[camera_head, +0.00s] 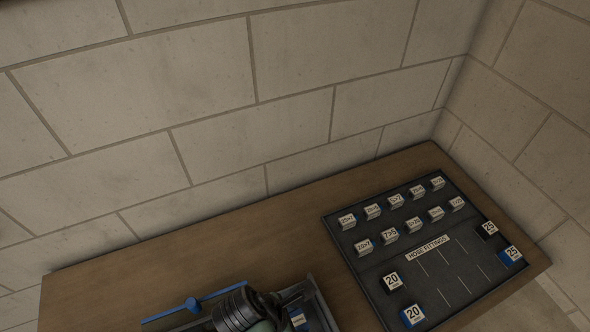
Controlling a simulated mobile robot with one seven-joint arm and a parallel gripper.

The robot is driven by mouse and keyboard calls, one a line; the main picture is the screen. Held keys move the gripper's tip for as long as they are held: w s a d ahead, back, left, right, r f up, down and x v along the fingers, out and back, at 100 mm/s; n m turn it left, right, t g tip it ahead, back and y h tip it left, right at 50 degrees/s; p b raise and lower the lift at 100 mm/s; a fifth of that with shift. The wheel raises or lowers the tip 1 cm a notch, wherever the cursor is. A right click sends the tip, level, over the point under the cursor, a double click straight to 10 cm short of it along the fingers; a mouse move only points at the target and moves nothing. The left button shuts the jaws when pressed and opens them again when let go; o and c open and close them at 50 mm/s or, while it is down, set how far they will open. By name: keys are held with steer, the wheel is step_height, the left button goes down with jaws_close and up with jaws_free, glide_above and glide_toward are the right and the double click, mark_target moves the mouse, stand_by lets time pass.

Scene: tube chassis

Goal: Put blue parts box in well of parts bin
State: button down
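A blue box with a white label (299,318) shows at the bottom edge, inside or against a grey-walled bin (318,296). The frame cuts both off, so I cannot tell how the box sits. A dark ribbed round part (236,310), probably the end of my arm, is just left of them and covers part of the bin. My gripper's fingers cannot be made out, nor whether they hold anything. Two other blue boxes, marked 20 (412,316) and 25 (511,255), stand on a black tray (470,225) labelled HOSE FITTINGS.
The tray also holds several small white-labelled blocks in two rows (390,236) and two black boxes, marked 20 (392,282) and 25 (489,229). The wooden bench (230,245) is clear towards the block wall.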

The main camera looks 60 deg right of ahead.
steer(key=shift+w+f, duration=0.1)
steer(key=shift+f, duration=2.1)
steer(key=shift+f, duration=0.1)
steer(key=shift+f, duration=0.15)
steer(key=shift+c, duration=1)
jaws_free()
steer(key=v, duration=1.2)
steer(key=shift+r, duration=0.25)
